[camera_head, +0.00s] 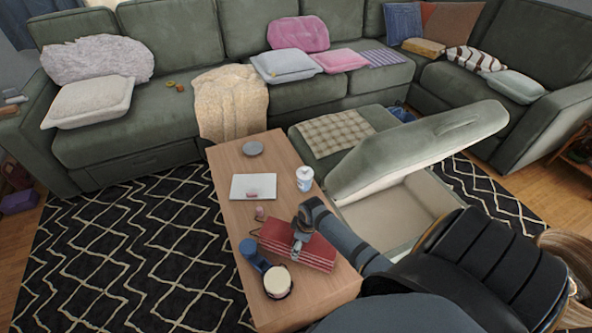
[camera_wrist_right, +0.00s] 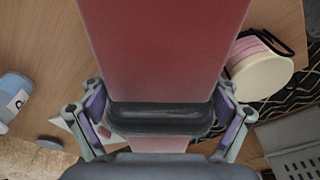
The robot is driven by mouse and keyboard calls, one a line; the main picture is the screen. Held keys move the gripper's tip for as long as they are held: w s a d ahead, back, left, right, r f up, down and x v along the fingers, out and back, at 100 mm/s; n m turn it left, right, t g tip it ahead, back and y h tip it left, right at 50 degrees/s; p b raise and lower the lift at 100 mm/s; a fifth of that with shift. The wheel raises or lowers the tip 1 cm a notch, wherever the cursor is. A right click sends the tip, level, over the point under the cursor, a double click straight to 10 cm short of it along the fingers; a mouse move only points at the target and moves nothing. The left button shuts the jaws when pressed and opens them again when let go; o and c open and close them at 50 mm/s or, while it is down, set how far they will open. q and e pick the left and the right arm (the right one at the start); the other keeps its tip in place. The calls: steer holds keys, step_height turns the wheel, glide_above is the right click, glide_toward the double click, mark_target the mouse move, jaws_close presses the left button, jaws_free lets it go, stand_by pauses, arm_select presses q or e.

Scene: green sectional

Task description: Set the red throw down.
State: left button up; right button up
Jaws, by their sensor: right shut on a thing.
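The red throw (camera_head: 290,247) is a flat folded bundle over the near half of the wooden coffee table (camera_head: 232,190). My right gripper (camera_head: 301,226) comes in from the right and is shut on it from above. In the right wrist view the throw (camera_wrist_right: 165,50) runs between the fingers of my right gripper (camera_wrist_right: 160,118), one on each side. I cannot tell whether its underside touches the tabletop. My left gripper is not in view.
A cream drum-like object (camera_head: 278,281) and a blue object (camera_head: 254,254) stand close left of the throw. A white and blue container (camera_head: 305,178), a white flat item (camera_head: 253,187) and a grey disc (camera_head: 253,148) are farther back. An open storage ottoman (camera_head: 418,150) stands right of the table.

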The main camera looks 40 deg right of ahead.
steer(key=shift+w+a+f, duration=0.25)
steer(key=shift+w+f, duration=0.4)
steer(key=shift+w+a+f, duration=0.1)
steer(key=shift+w+f, duration=0.1)
steer(key=shift+w, duration=0.05)
steer(key=shift+f, duration=0.1)
steer(key=o, duration=1.3)
steer(key=shift+s, duration=0.1)
